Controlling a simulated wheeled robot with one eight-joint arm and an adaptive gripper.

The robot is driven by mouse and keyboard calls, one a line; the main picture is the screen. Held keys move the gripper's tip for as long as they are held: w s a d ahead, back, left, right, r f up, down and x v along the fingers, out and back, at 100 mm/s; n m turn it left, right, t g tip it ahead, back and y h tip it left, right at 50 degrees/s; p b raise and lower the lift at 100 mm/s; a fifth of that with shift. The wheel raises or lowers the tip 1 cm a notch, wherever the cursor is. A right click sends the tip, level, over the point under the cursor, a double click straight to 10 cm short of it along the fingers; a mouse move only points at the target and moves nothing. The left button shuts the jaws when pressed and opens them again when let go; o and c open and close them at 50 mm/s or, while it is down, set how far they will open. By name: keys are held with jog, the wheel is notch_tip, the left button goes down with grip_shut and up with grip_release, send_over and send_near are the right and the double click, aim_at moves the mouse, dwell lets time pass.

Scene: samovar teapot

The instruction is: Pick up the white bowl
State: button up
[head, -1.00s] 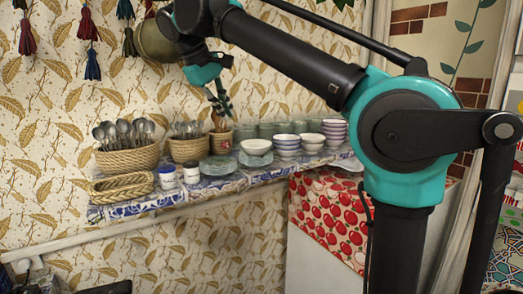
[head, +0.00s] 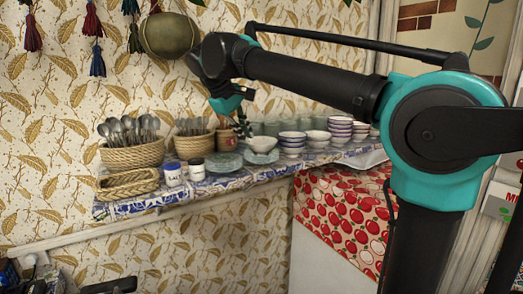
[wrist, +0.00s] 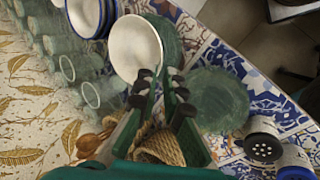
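The white bowl (head: 261,144) stands upright on a green glass plate on the tiled shelf, left of a stack of blue-striped bowls. In the wrist view the white bowl (wrist: 134,46) shows its empty inside, just beyond my fingertips. My gripper (head: 242,128) is above and slightly left of the bowl in the head view, in front of a small pot. In the wrist view my gripper (wrist: 159,76) points toward the bowl's near rim, with its two fingers apart and nothing between them. I cannot tell whether a finger touches the rim.
Blue-striped bowls (head: 292,144) and another pale bowl (head: 317,137) stand to the right. Green glasses (wrist: 90,94) stand behind. A plate stack (head: 224,162), two shakers (head: 172,174) and wicker baskets (head: 132,156) are left. The shelf is narrow and crowded.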

aim_at(252, 145)
jog(key=x, duration=0.5)
jog(key=shift+s+d, duration=0.1)
jog(key=shift+d, duration=0.1)
grip_shut()
